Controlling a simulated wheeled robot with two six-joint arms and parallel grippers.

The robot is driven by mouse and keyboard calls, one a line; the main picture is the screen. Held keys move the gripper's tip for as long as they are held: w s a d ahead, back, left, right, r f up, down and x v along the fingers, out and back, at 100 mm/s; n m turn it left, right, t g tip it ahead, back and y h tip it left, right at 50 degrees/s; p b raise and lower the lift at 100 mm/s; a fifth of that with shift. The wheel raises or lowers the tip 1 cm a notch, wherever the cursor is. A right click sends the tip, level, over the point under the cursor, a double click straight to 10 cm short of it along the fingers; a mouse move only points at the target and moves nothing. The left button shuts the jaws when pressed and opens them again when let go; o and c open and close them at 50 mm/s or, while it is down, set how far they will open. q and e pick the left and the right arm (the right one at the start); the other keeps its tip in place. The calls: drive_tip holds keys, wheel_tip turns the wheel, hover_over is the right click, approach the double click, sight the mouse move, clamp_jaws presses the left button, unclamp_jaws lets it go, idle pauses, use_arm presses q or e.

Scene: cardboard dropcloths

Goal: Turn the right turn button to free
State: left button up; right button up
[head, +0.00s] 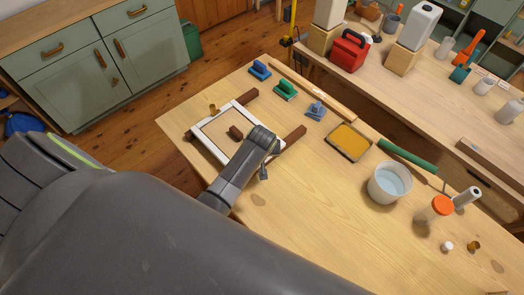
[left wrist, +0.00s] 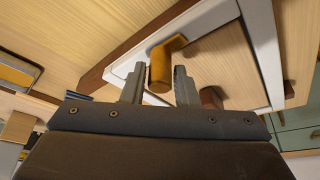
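A white frame (head: 204,142) around a light brown panel (head: 220,127) lies on dark wooden bars on the table. A brass turn button (left wrist: 161,66) shows in the left wrist view by the white frame edge (left wrist: 210,20). Its bent arm sits between the fingers of my left gripper (left wrist: 158,80), which is open with a finger on each side; contact cannot be made out. In the head view my left arm covers this button. Another brass piece (head: 213,108) shows at the frame's far left side. A dark brown knob (head: 236,132) stands on the panel. My right gripper is not in view.
Blue and green hand tools (head: 285,90) and a yellow paint tray (head: 349,141) lie behind the frame. A white bucket (head: 389,183) and an orange-capped bottle (head: 441,204) stand to the right. The front right of the table is mostly clear.

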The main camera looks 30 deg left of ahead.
use_arm(q)
drive_tip(key=shift+o, duration=1.4)
drive_tip(key=b+v, duration=0.2)
drive_tip(key=v, duration=1.5)
drive_tip(key=shift+r, duration=0.2)
drive_tip(key=shift+s, duration=0.15)
